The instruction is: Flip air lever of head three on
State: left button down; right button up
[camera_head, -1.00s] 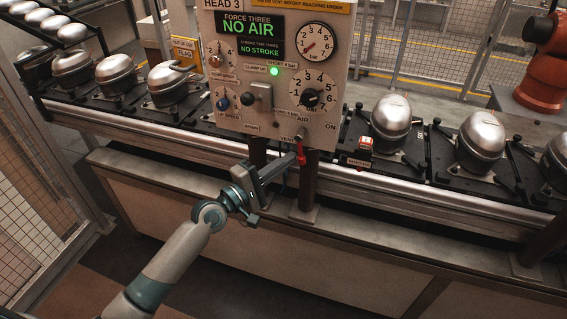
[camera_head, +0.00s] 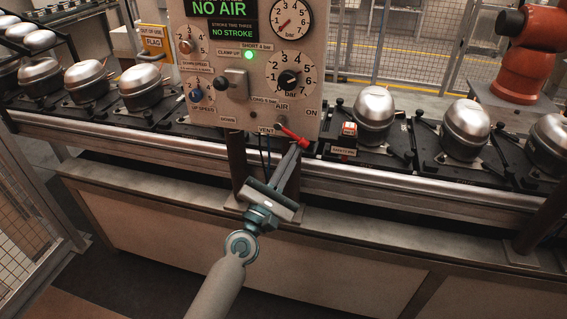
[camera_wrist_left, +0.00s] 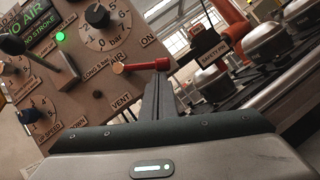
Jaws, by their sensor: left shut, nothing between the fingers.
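The head three panel (camera_head: 255,105) shows "NO AIR" and "NO STROKE" on its displays, with a green lamp lit. The red air lever (camera_head: 294,136) is at the panel's lower edge, between the VENT and ON labels, slanting down to the right. In the left wrist view the lever (camera_wrist_left: 145,66) lies across the top of the fingers. My left gripper (camera_head: 295,152) is shut and empty, its fingertips at the lever's outer end, from below; they look to be touching it. In the left wrist view the fingers (camera_wrist_left: 158,85) point up to the lever's red grip. My right gripper is not in view.
A conveyor rail (camera_head: 420,192) runs across below the panel. Silver compressors (camera_head: 372,108) on black pallets stand on both sides. An orange robot (camera_head: 530,60) stands behind the line.

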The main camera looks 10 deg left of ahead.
aim_at(303, 144)
pick_arm(q)
jog(key=n+y, duration=0.1)
jog(key=n, duration=0.1)
jog(key=d+r+n+t+y, duration=0.1)
jog(key=n+y, duration=0.1)
jog(key=d+r+n+y, duration=0.1)
jog(key=n, duration=0.2)
jog(key=shift+d+t+b, duration=0.1)
jog(key=shift+t+b, duration=0.2)
jog(key=shift+b, duration=0.05)
jog(key=shift+d+r+n+y, duration=0.1)
jog(key=shift+r+n+y, duration=0.1)
jog(key=shift+n+y, duration=0.35)
jog(key=shift+d+r, duration=0.15)
jog(key=shift+r, duration=0.15)
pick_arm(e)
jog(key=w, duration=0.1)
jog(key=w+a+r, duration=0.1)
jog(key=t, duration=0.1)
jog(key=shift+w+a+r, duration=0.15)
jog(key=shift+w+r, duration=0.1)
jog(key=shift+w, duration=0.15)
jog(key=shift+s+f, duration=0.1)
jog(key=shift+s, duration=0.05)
